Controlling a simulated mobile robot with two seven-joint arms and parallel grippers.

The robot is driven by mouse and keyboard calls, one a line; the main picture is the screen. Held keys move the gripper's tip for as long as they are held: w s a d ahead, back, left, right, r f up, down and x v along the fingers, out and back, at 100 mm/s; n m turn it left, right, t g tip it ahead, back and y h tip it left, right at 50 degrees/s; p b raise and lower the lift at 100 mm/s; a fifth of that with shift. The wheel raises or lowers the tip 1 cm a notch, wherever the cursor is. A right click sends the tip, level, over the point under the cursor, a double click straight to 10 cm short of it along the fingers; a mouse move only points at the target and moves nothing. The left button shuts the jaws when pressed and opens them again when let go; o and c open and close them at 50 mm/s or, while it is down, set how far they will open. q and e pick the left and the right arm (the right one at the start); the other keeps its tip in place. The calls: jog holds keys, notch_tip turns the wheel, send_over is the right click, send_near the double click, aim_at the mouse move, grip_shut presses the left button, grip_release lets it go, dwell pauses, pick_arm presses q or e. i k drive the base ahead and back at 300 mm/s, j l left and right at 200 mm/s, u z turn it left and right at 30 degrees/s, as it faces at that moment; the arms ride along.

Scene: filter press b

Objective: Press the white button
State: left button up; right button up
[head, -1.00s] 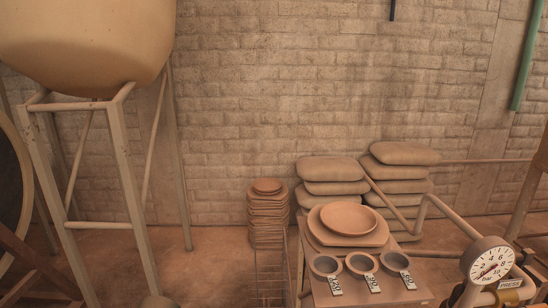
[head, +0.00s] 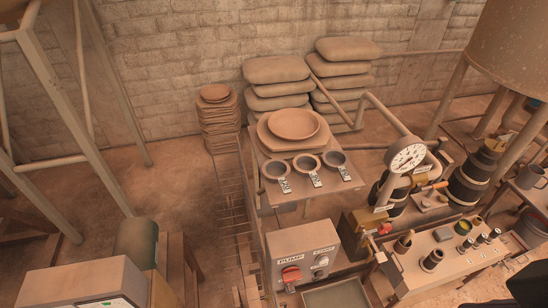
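A pale control box (head: 304,262) labelled PUMP stands at the bottom middle of the head view. On its front are a red rotary knob (head: 291,274) on the left and small pale round controls (head: 321,262) on the right, under a second label too small to read. The pale controls may include the white button; I cannot tell for sure. Neither gripper is clearly in view, and nothing touches the box front.
A dial gauge (head: 406,157) on pipework stands right of the box. A bench (head: 440,270) with cups and small fittings is at the lower right. A dark shape fills the bottom right corner.

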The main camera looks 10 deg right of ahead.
aim_at(323, 260)
jog(key=i+z, duration=0.1)
jog(key=z, duration=0.85)
jog(key=l+u, duration=0.5)
jog(key=k+l, duration=0.05)
jog(key=l, duration=0.05)
